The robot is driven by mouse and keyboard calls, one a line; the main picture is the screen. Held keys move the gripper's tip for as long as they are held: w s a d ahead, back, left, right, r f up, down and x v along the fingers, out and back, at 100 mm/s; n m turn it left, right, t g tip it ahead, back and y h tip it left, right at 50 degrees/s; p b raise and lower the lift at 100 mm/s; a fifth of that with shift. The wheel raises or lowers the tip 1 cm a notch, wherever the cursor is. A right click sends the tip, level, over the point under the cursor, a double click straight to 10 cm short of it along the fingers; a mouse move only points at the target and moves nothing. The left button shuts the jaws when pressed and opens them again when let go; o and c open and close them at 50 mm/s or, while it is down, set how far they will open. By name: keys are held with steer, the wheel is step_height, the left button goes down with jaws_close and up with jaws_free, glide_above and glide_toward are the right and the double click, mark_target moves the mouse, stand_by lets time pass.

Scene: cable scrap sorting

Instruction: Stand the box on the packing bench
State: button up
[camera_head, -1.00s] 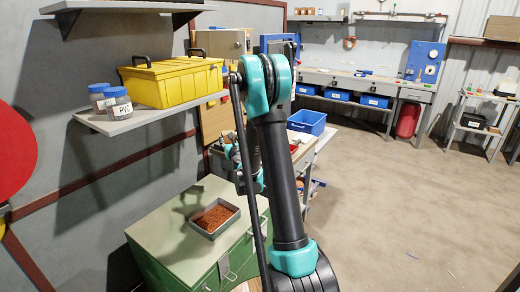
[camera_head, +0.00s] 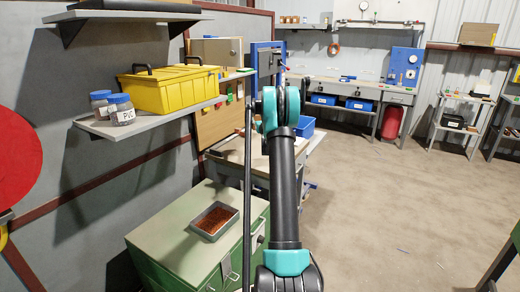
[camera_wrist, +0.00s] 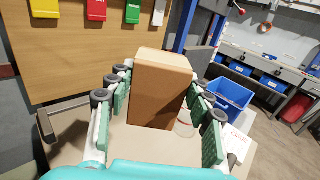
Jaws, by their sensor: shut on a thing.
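A brown cardboard box (camera_wrist: 158,92) stands nearly upright in the middle of the wrist view. My gripper (camera_wrist: 157,104) is shut on it, with green-padded fingers along its left and right sides. Below is a bench with a pale beige top (camera_wrist: 80,124), which I take as the packing bench; it also shows in the head view (camera_head: 233,160), partly behind my arm. The box's lower end is over this bench top. I cannot tell whether it touches. In the head view my arm hides the gripper and the box.
A clear container (camera_wrist: 184,124) sits just behind the box's right side. A blue bin (camera_wrist: 229,97) and a white paper with red print (camera_wrist: 238,142) lie to the right. A tool board (camera_wrist: 75,55) rises behind the bench. A green cabinet (camera_head: 165,225) carries a copper-scrap tray (camera_head: 214,221).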

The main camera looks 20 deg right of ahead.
step_height(320, 180, down, 18)
steer(key=shift+r, duration=0.15)
stand_by(0.3)
steer(key=o, duration=1.4)
